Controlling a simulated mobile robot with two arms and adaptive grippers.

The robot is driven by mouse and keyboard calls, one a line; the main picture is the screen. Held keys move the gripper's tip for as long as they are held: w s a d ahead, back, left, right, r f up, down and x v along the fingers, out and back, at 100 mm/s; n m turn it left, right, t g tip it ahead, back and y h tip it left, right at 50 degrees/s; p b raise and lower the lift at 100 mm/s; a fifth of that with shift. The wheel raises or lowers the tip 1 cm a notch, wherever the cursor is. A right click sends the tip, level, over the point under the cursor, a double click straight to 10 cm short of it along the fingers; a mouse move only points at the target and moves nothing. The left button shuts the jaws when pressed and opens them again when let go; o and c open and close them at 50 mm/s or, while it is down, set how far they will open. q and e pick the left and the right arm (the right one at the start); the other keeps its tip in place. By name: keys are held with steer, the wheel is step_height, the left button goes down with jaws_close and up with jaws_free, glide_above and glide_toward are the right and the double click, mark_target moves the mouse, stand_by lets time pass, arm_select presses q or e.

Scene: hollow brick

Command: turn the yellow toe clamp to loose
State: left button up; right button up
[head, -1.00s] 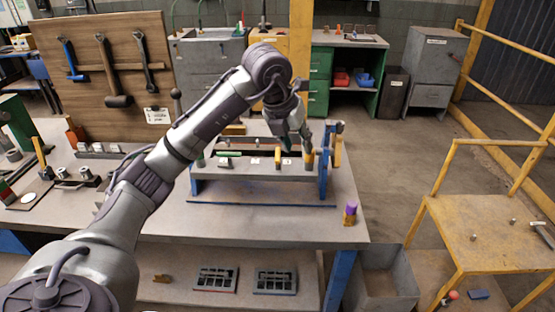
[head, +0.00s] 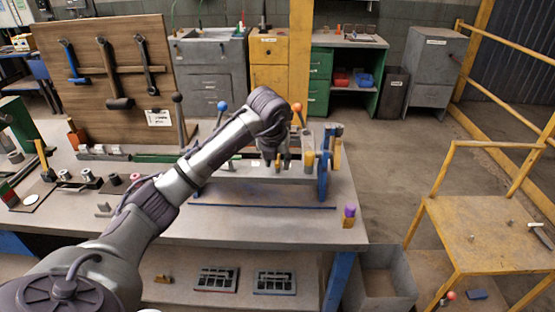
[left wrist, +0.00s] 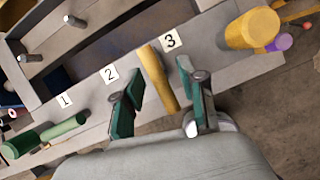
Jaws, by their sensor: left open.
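The yellow toe clamp handle (left wrist: 158,78) shows in the left wrist view as a slim yellow bar. Its far end lies between the labels 2 (left wrist: 110,73) and 3 (left wrist: 170,41), nearer to 3. My left gripper (left wrist: 155,82) is open, its green-padded fingers on either side of the handle with gaps on both sides. In the head view the left gripper (head: 280,163) is over the grey fixture (head: 235,182) on the bench, and my arm and gripper largely hide the handle. My right gripper is not in view.
A thicker yellow cylinder (left wrist: 252,29) stands to the right of the handle, and a green cylinder (left wrist: 62,130) lies to the left. A blue upright (head: 324,175) bounds the fixture's right end. A purple-topped piece (head: 349,214) stands near the bench's right edge.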

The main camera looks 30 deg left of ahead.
arm_select(q)
steer(key=shift+w+a+f, duration=0.1)
steer(key=shift+w+f, duration=0.05)
steer(key=shift+f, duration=0.35)
